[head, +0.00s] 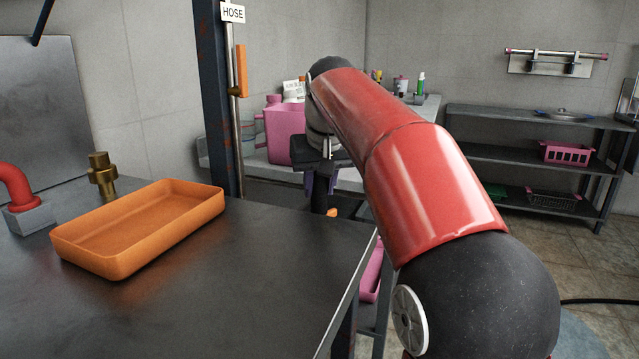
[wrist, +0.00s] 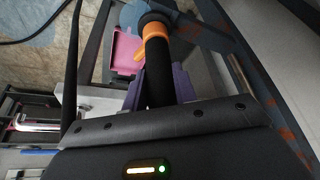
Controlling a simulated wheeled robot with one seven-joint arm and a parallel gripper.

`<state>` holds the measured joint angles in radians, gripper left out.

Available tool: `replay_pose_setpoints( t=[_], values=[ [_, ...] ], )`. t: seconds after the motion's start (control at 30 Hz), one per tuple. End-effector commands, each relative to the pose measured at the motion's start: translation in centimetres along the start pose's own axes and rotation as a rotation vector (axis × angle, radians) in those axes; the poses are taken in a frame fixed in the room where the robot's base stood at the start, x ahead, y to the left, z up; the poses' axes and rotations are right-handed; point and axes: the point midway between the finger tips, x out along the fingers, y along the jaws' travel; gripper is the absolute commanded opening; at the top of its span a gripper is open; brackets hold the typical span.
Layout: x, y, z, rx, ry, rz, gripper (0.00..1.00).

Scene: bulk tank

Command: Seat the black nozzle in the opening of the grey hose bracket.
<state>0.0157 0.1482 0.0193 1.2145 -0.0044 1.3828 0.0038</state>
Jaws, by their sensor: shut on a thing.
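My gripper (wrist: 158,88) has purple fingers and is shut on the black nozzle (wrist: 160,65), which carries an orange collar. In the wrist view a blue-grey flat piece (wrist: 196,32) lies beside and behind the nozzle's far end. It may be the hose bracket, but I cannot tell for sure. No opening shows clearly, and I cannot tell whether the nozzle touches the piece.
A rusty dark post (head: 214,95) with a HOSE sign (head: 232,13) stands left of my gripper. An orange tray (head: 140,225) and brass fitting (head: 102,177) sit on the dark table (head: 250,285). A pink jug (head: 284,128) stands behind. Shelves (head: 530,150) stand right.

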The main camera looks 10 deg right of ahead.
Motion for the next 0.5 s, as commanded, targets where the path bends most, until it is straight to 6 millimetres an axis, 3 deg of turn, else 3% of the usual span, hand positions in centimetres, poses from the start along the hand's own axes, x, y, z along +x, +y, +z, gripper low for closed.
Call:
replay_pose_setpoints(
  t=[0.37, 0.4, 0.5],
  values=[
    [0.71, 0.0, 0.31, 0.0, 0.002, 0.0, 0.0],
    [0.63, 0.0, 0.28, 0.0, 0.002, 0.0, 0.31],
    [0.64, 0.0, 0.27, 0.0, 0.001, 0.0, 0.44]
  ],
)
